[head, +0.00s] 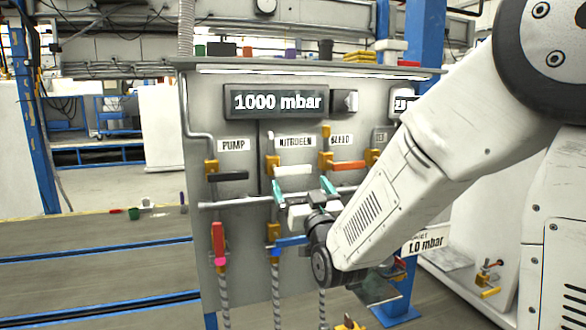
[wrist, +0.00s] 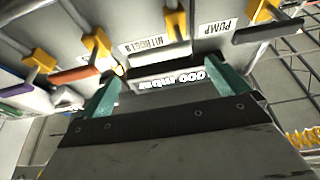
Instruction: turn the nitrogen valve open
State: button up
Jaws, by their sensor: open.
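The nitrogen valve is a yellow body with a white handle (head: 293,170) lying level under the NITROGEN label (head: 296,141) on the grey panel. My gripper (head: 302,186) has two teal fingers spread apart, just below this handle in the head view. In the wrist view the open fingers (wrist: 168,88) stand left and right of the white handle (wrist: 165,53), which lies beyond the gap between them. The gap looks empty; I cannot tell whether a finger touches the handle.
The pump valve's black handle (head: 228,177) is to the left, the bleed valve's orange-red handle (head: 348,165) to the right. A red upright handle (head: 218,238) and a blue handle (head: 292,241) sit lower. A display (head: 277,102) reads 1000 mbar. A horizontal pipe (head: 235,202) crosses below the valves.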

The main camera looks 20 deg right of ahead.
aim_at(293, 169)
jog(key=x, duration=0.7)
jog(key=shift+w+r, duration=0.3)
jog(key=c, duration=1.1)
jog(key=shift+a, duration=0.1)
jog(key=shift+c, duration=0.2)
